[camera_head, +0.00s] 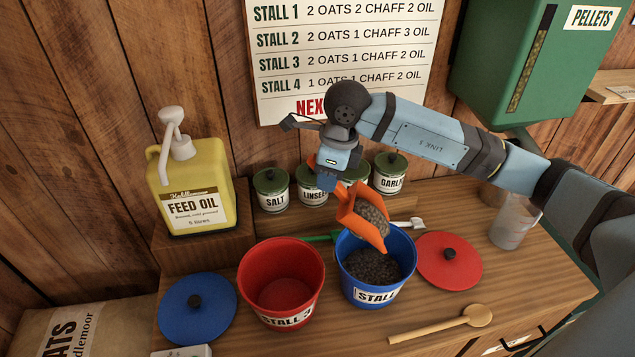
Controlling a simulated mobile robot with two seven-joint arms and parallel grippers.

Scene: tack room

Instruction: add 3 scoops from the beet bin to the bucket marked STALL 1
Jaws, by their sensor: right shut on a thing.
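The blue bucket (403,272) has dark feed (372,266) inside. Its label reads STALL; I cannot make out the number. A red bucket (262,300) marked STALL 3 stands to its left and looks empty. No beet bin is in view. My left gripper is not in view.
A blue lid (190,318) and a red lid (430,268) flank the buckets. A wooden spoon (440,325) lies in front. A feed oil jug (205,185), small tins (270,190) and a glass jar (508,229) stand behind. A green pellet dispenser (490,60) hangs at upper right.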

